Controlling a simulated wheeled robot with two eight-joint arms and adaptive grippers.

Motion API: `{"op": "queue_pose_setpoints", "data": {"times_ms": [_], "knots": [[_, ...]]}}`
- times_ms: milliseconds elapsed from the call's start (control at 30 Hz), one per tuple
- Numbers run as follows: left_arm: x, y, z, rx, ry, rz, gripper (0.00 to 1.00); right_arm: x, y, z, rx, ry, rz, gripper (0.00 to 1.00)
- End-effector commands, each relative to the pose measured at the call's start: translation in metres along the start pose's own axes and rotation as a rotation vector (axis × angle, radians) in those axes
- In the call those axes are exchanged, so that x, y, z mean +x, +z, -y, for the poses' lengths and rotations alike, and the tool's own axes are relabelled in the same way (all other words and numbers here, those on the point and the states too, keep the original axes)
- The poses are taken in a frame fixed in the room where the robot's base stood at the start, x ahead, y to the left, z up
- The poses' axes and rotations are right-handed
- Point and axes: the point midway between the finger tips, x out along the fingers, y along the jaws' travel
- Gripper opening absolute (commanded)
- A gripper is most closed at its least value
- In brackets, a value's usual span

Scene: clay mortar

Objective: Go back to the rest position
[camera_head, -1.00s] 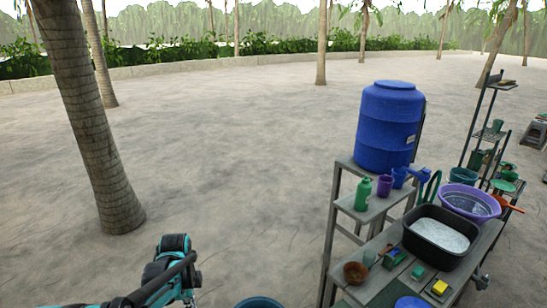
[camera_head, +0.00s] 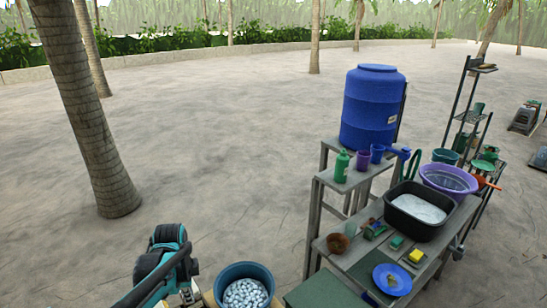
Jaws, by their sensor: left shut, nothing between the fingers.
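My left arm comes in at the bottom left of the head view, teal and black. My left gripper (camera_head: 188,296) is low at the frame's bottom edge, shut and empty, just left of a blue bucket. Part of it is cut off by the frame. My right gripper is not in view.
The blue bucket (camera_head: 246,270) holds pale round pieces. A grey wash table (camera_head: 330,262) at right carries a black basin (camera_head: 419,211), a blue plate (camera_head: 392,279), sponges and a brown bowl (camera_head: 338,243). A blue water barrel (camera_head: 374,108) stands behind. Sandy ground at left is open, except for palm trunks (camera_head: 90,120).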

Motion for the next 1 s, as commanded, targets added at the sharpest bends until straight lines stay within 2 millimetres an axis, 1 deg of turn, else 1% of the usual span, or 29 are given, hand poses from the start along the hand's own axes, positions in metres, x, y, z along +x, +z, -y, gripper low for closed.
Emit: {"op": "queue_pose_setpoints", "data": {"times_ms": [33, 267, 367, 433, 600, 667, 800, 900, 1000], "knots": [[0.003, -0.001, -0.005, -0.025, -0.011, -0.002, 0.00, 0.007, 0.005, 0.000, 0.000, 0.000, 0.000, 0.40], [0.003, -0.007, -0.029, -0.211, -0.088, -0.025, 0.00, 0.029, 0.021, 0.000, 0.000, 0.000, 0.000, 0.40], [0.006, -0.010, -0.045, -0.324, -0.133, -0.048, 0.00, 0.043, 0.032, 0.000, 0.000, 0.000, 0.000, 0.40], [0.011, -0.012, -0.061, -0.425, -0.171, -0.074, 0.00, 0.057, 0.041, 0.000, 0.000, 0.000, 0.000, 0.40], [0.033, -0.017, -0.104, -0.716, -0.266, -0.178, 0.00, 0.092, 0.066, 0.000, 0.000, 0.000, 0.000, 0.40], [0.042, -0.018, -0.117, -0.815, -0.293, -0.223, 0.00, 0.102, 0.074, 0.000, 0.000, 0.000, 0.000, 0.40], [0.066, -0.019, -0.146, -1.023, -0.335, -0.332, 0.00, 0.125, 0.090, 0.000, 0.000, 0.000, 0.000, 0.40], [0.081, -0.020, -0.161, -1.138, -0.349, -0.400, 0.00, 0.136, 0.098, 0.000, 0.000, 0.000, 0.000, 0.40], [0.090, -0.020, -0.169, -1.216, -0.355, -0.449, 0.00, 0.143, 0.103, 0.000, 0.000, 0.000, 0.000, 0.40]]}}
